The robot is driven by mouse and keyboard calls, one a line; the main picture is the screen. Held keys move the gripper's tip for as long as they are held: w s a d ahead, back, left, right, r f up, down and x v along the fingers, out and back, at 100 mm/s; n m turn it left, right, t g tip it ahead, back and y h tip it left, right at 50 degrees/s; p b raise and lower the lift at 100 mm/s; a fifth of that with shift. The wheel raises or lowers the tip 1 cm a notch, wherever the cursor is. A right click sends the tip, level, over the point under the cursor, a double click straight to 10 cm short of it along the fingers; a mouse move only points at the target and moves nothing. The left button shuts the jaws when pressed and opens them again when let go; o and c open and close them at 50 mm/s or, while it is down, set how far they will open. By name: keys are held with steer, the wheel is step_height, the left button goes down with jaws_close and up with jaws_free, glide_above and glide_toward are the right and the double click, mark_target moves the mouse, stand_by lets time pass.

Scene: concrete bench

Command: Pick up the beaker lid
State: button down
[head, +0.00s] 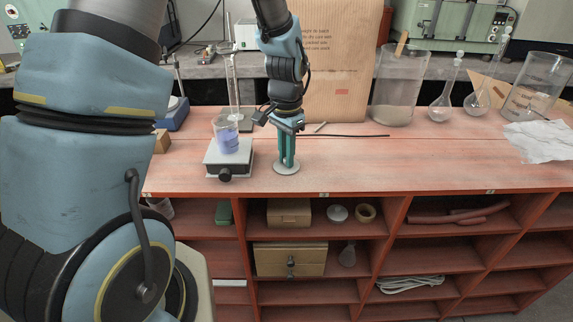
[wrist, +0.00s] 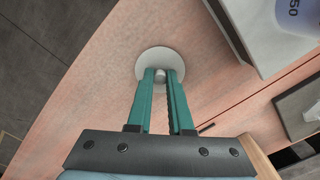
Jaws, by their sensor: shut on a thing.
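The beaker lid (head: 287,168) is a pale grey-white disc with a small knob, on the red bench top near its front edge. In the wrist view the lid (wrist: 151,57) is at the upper middle, and its knob (wrist: 160,74) shows between the fingertips. My gripper (head: 287,163) points straight down over the lid, with green fingers. In the wrist view my gripper (wrist: 161,76) is shut on the lid's knob. I cannot tell whether the lid is touching the bench or slightly above it.
A beaker of blue liquid (head: 227,138) stands on a stirrer plate (head: 228,158) just left of my gripper. A large glass jar (head: 399,88), flasks (head: 443,104) and crumpled paper (head: 540,139) stand to the right. A thin black rod (head: 345,135) lies behind. The bench's front middle is clear.

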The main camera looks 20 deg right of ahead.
steer(key=shift+r, duration=0.1)
step_height(320, 180, up, 13)
steer(key=shift+p, duration=0.4)
stand_by(0.4)
stand_by(1.3)
